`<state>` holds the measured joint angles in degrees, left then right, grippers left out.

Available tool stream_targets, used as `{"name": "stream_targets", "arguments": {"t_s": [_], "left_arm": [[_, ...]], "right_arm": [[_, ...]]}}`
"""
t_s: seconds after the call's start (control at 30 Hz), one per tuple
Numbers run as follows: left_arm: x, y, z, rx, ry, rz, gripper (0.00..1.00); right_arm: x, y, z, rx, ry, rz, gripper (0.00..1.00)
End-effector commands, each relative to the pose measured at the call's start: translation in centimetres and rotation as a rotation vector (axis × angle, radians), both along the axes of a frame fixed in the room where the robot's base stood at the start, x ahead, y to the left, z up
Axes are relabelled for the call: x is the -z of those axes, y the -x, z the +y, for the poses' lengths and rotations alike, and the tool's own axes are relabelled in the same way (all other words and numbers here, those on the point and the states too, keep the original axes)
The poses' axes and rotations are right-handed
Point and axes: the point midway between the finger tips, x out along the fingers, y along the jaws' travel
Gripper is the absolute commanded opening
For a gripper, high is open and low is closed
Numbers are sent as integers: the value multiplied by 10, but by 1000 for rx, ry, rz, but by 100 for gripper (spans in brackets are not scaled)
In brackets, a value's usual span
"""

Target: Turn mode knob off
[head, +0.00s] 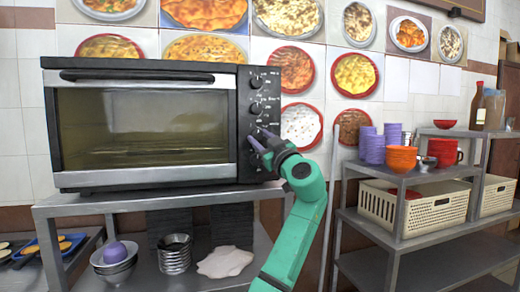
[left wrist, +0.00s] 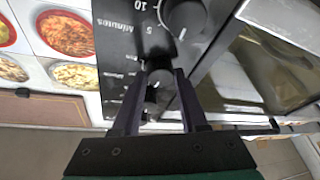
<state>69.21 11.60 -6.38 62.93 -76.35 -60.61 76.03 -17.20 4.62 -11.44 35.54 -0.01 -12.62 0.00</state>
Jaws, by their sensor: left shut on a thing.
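A black and silver oven (head: 145,120) stands on a steel shelf unit. Its black control panel on the right side carries round knobs: an upper knob (head: 256,82) and a middle knob (head: 255,108) show clear in the head view. My left gripper (head: 258,141), on a green arm, reaches the lower part of the panel. In the left wrist view its two fingers (left wrist: 158,77) are shut on a black knob (left wrist: 160,76), which I take for the mode knob. The small print beside it is hard to read. A larger knob by "Minutes" (left wrist: 185,18) is outside the fingers.
Steel bowls (head: 114,262) and a stack of steel cups (head: 174,254) sit on the lower shelf. At right, a rack holds purple cups (head: 372,147), orange bowls (head: 401,158) and a cream basket (head: 410,212).

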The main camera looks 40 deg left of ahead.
Motion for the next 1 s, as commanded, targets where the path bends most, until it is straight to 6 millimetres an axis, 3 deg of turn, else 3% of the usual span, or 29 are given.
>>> {"name": "stream_targets", "arguments": {"t_s": [0.4,0.9,0.93,1.0], "left_arm": [[0,-2,-1,-1,113,-156,0],[0,-2,0,-1,126,-175,0],[0,-2,0,-1,126,-175,47],[0,-2,0,0,126,-175,73]], "right_arm": [[-1,0,1,1,-2,0,50],[-2,0,1,0,-2,0,50],[-2,0,1,0,-2,0,50],[-2,0,1,0,-2,0,50]]}}
